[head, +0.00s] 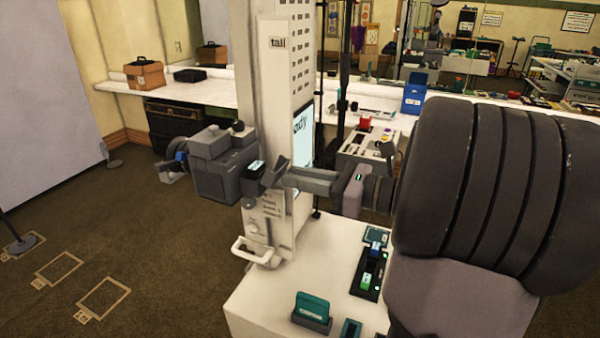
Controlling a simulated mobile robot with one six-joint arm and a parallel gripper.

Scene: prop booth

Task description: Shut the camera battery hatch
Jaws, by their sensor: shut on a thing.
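The grey camera (223,165) is left of centre in the head view, with its lens pointing left. My gripper (262,182) is at the camera's right-hand rear end, its jaws closed on a small dark part there, which looks like the battery hatch. The fingers partly cover this part, so its hinge and how far open it stands cannot be made out. A small dark block with a teal mark (255,168) shows just above the fingers, against the camera's rear; I cannot tell whether it is a battery or part of the hatch.
A white cart top (265,290) below holds a black charger (370,272) with a green battery, and a teal battery (312,304) in a stand. A tall white column (285,80) stands close behind my gripper. Open floor (150,230) lies to the left.

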